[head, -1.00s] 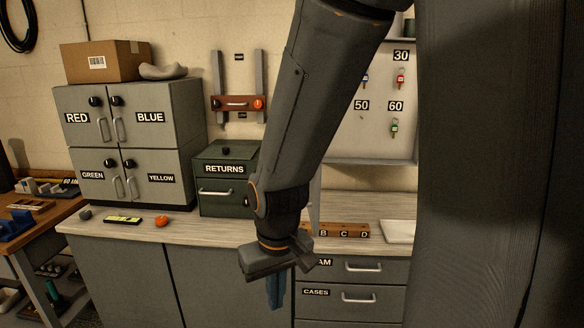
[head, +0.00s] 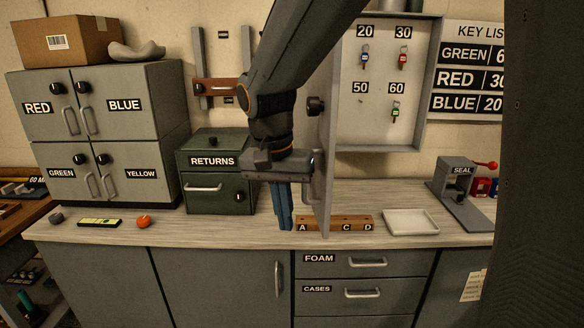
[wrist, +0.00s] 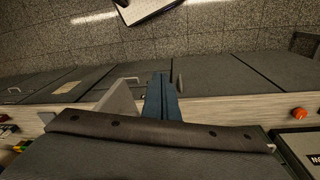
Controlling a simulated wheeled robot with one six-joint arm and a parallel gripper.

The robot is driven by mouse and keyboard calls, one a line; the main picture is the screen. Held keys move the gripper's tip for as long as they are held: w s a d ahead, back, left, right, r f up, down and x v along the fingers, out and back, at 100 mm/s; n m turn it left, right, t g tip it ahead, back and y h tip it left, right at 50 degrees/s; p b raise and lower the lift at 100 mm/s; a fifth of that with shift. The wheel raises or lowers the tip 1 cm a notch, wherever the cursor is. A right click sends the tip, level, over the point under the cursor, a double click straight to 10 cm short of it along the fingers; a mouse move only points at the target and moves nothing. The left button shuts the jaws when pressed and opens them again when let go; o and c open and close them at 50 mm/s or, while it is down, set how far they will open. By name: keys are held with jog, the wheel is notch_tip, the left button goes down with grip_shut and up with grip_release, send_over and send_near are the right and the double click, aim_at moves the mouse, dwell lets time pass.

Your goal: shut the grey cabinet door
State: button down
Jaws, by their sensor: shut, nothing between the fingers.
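The grey cabinet door (head: 328,150) stands open, swung out from the left side of the wall key cabinet (head: 427,90). It shows nearly edge-on, with a dark knob and a handle on its left face. My gripper (head: 281,222) is just left of the door, low over the counter, its blue fingers shut and empty. I cannot tell whether it touches the door. In the wrist view the fingers (wrist: 161,98) point past a pale grey panel on their left, which looks like the door (wrist: 120,102). My arm hides part of the door's upper area.
The green RETURNS box (head: 217,185) stands left of my gripper. The seal press (head: 462,195) is further right. Red, blue, green and yellow lockers (head: 100,135) stand at left.

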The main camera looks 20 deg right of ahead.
jog(key=w+a+r+m+h+b, duration=0.1)
jog(key=w+a+r+m+h, duration=0.15)
jog(key=r+m, duration=0.5)
jog(key=w+a+r+m+h, duration=0.1)
jog(key=a+r+m, duration=0.25)
jog(key=r, duration=0.75)
jog(key=d+f+p, duration=0.3)
jog(key=d+f, duration=0.5)
jog(key=f, duration=0.1)
jog(key=shift+d+y, duration=0.2)
jog(key=shift+y, duration=0.05)
